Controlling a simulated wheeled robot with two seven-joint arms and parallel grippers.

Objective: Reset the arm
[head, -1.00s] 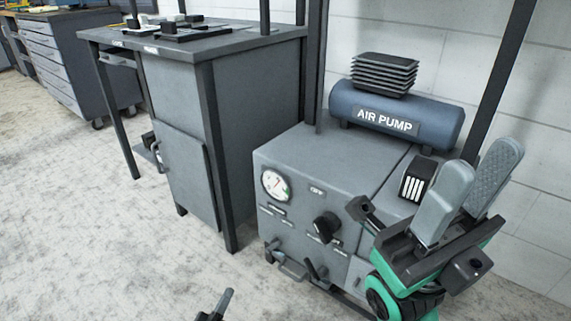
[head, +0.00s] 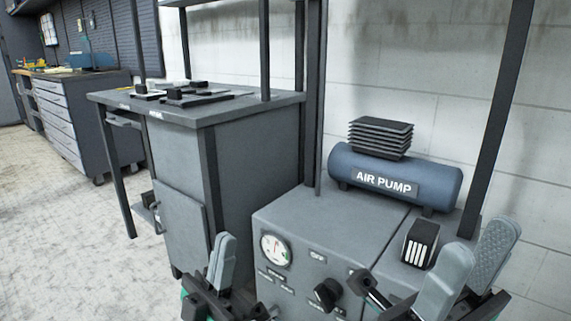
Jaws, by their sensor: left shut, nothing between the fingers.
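My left gripper (head: 222,260) is at the bottom of the head view, in front of the grey cabinet's lower right side. Its two grey fingers are together, pointing up, with nothing between them. My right gripper (head: 472,262) is at the lower right, in front of the right part of the grey pump unit (head: 315,225). Its two grey fingers stand apart with an empty gap between them. The lower parts of both grippers are cut off by the picture's bottom edge.
A blue air pump tank (head: 400,178) sits on the unit, with a dial gauge (head: 274,249) and black knob (head: 327,293) on the front. Dark posts (head: 495,120) rise beside it. A grey workbench (head: 225,118) stands left. Open floor (head: 70,215) lies further left.

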